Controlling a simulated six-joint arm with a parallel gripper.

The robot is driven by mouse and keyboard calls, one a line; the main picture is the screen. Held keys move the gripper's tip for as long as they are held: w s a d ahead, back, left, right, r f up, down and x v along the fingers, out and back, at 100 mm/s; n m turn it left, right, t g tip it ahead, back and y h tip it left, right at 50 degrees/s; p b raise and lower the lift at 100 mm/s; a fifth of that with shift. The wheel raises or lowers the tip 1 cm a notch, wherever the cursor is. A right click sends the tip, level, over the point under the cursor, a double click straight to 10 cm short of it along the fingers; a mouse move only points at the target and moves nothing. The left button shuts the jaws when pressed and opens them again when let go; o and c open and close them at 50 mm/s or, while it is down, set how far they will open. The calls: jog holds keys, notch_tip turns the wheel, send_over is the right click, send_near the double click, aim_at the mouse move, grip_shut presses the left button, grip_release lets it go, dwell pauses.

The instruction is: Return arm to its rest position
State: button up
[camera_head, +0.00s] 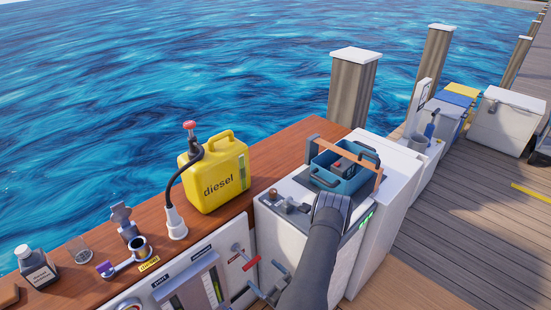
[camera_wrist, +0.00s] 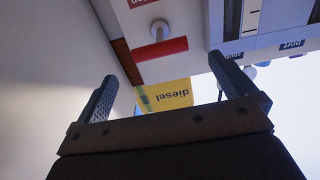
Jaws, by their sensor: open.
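My gripper (camera_wrist: 162,67) is open in the wrist view, with its two dark fingers wide apart and nothing between them. In the head view my dark arm (camera_head: 318,255) rises from the bottom edge to a rounded joint in front of the white cabinet. The diesel can (camera_head: 216,172) stands upright on the wooden counter.
A teal basket (camera_head: 325,177) with a wooden handle sits on the white cabinet (camera_head: 268,225), close to my arm. Dock planks (camera_head: 440,235) are open at right.

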aim_at(244, 256)
jog(key=x, duration=1.2)
jog(key=v, duration=1.4)
dwell(1.0)
